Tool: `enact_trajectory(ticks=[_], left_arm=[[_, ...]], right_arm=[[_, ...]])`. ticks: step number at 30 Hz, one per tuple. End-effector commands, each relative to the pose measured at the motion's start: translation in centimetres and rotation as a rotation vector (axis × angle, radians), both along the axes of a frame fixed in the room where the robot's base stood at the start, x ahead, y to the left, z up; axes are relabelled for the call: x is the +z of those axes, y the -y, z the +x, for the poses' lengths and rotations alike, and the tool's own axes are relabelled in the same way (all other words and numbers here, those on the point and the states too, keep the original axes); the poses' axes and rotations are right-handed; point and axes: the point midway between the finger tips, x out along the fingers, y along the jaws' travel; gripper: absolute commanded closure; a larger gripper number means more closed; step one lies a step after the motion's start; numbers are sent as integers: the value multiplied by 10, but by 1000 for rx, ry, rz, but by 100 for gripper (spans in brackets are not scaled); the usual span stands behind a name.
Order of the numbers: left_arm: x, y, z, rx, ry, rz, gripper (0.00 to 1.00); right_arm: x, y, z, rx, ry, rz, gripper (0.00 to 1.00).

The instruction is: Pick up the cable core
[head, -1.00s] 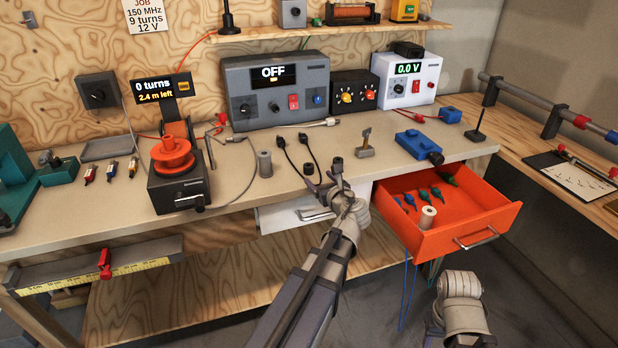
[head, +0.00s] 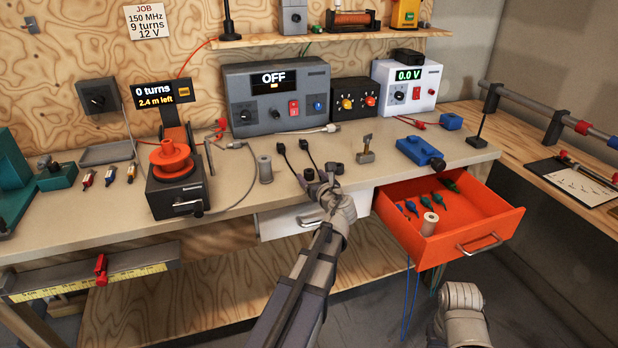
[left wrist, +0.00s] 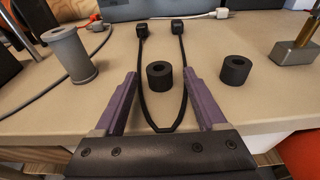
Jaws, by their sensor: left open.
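Two short black ring-shaped cores stand on the bench near its front edge. In the left wrist view one core (left wrist: 160,75) shows between my fingertips, just ahead of them, and the other core (left wrist: 236,70) lies to the right, outside the jaws. In the head view my left gripper (head: 322,179) is over the front edge of the bench, close to the cores (head: 309,174) (head: 336,168), and partly covers them. In the left wrist view my left gripper (left wrist: 159,78) is open and empty.
A black cable (left wrist: 145,90) with two plugs runs around the nearer core. The open orange drawer (head: 470,238) juts out at the right. A winder (head: 175,185) stands further left.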

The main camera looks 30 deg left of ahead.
Motion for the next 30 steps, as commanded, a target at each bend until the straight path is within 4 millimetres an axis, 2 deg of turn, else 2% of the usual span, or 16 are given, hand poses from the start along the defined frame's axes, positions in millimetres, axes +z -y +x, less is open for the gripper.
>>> enact_trajectory(ticks=[1, 6, 13, 30], left_arm=[[-6, -8, 7, 2, 0, 0, 27], [-8, -22, 19, 1, 0, 0, 27], [-7, -22, 18, -1, 0, 0, 28], [-7, -22, 18, -1, 0, 0, 92]], right_arm=[[-6, 0, 0, 0, 0, 0, 50], [-8, 0, 0, 0, 0, 0, 50], [-7, 0, 0, 0, 0, 0, 50], [-7, 0, 0, 0, 0, 0, 50]])
